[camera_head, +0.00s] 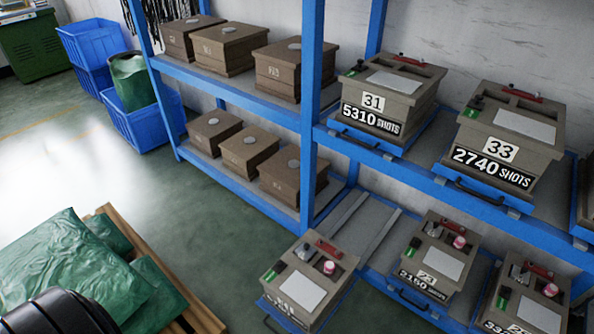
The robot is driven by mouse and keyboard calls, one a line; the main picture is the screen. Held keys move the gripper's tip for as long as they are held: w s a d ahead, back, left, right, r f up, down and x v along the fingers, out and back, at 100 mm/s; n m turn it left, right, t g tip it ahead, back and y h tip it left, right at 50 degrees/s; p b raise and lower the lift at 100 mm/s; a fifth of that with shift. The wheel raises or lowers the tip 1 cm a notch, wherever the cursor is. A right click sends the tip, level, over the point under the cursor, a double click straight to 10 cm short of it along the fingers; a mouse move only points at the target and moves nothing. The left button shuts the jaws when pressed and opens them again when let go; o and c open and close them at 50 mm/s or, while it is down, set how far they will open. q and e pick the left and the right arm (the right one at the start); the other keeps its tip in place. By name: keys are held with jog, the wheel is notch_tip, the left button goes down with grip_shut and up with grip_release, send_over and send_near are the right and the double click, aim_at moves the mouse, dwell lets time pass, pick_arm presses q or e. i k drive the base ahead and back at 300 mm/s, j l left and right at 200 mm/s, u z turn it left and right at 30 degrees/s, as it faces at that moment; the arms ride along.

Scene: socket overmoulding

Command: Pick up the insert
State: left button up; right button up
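I cannot pick out the insert for certain in this view. The lower right shelf holds grey-brown mould boxes, one of them at the front (310,280) on a tray pulled out from the shelf. Its top recesses hold small parts: a green piece (269,275), a silver-grey piece (305,252) and a pinkish round piece (329,267). A similar box (437,258) stands to its right. Neither of my grippers shows, so nothing is seen near or in them.
A blue rack (312,110) fills the middle and right. Its upper right shelf holds boxes marked 31 (392,95) and 33 (500,140); brown boxes (228,48) stand at left. Green bags (75,270) lie on a pallet (205,318). Blue crates (140,120) stand behind. Open floor (60,160) lies between.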

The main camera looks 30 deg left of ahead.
aim_at(306, 254)
jog(key=u, duration=1)
